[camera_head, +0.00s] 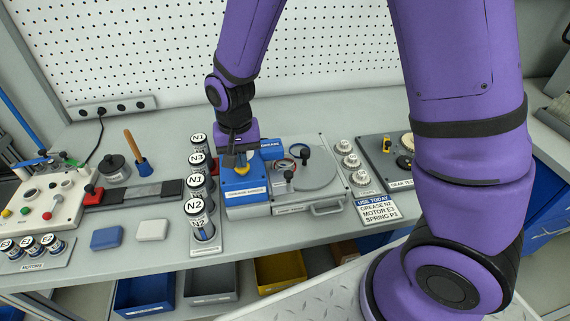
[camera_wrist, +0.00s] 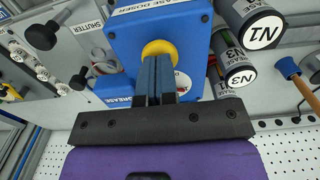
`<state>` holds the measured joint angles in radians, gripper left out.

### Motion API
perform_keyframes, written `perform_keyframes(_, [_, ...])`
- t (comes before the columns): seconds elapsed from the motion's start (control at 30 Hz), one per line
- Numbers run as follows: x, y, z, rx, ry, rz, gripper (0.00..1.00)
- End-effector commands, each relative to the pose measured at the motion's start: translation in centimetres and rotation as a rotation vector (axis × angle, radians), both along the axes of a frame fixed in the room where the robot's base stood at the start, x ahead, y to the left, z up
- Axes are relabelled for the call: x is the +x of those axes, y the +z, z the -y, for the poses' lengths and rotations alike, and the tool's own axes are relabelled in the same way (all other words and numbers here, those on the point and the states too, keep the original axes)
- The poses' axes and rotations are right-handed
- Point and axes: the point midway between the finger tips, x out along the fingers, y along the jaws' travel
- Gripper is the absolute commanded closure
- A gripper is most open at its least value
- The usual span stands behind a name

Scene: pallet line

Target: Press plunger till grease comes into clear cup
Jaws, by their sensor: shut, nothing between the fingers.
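The blue grease doser (camera_head: 247,194) stands on the bench, right of the row of grease cans. Its round yellow plunger (camera_head: 242,169) is on top; it also shows in the wrist view (camera_wrist: 160,46). My gripper (camera_head: 240,157) points down right over the plunger, shut and empty. In the wrist view my fingertips (camera_wrist: 157,60) overlap the yellow plunger and cover part of it; I cannot tell whether they press on it or how far down it is. I cannot make out the clear cup or any grease for certain.
Cans marked N1, N3 and N2 (camera_head: 199,206) stand close left of the doser. A grey plate with a round disc (camera_head: 314,170) and black knobs lies right of it. Blue (camera_head: 106,237) and white pads lie at the front left. My arm blocks the right side.

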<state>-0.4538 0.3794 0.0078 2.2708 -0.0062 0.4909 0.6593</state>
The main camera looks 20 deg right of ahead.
Motion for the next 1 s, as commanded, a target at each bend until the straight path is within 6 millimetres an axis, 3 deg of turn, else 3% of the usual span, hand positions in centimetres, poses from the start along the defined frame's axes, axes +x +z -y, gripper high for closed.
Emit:
perform_keyframes(0.37, [0.0, 0.0, 0.0, -0.001, 0.0, -0.001, 1.0])
perform_keyframes(1.0, [0.0, 3.8, 0.0, 0.0, 0.0, 0.0, 1.0])
